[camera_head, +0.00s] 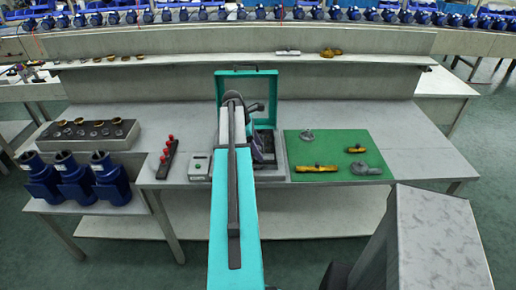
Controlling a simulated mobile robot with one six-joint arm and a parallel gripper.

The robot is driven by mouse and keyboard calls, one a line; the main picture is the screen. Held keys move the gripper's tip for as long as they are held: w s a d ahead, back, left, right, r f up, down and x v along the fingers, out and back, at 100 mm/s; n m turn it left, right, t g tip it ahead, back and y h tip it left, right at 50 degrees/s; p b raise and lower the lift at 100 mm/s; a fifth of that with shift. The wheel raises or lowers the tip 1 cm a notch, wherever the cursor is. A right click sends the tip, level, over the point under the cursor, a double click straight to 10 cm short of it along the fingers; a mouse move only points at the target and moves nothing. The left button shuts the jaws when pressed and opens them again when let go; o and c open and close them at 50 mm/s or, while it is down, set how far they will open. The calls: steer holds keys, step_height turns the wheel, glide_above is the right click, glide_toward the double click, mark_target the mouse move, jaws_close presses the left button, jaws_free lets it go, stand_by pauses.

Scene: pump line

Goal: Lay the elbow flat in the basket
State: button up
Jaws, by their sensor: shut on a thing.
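My arm reaches from the bottom middle to the back of the bench and bends down there. My gripper (258,150) is at its end, low over a dark open box (272,174) with an upright teal frame (247,73) behind it. My arm partly hides the gripper. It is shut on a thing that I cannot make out. I cannot tell whether the dark box is the basket or holds it. No elbow shows clearly; two small grey fittings, one at the back (307,135) and one at the front right (365,169), lie on the green mat.
Left stand a small grey box (199,167), a red-knobbed rack (168,155), a ring tray (75,135) and blue pump housings (72,178). A shelf (200,58) runs behind. Bare bench lies right of the mat.

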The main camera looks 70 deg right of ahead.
steer(key=shift+f, duration=0.85)
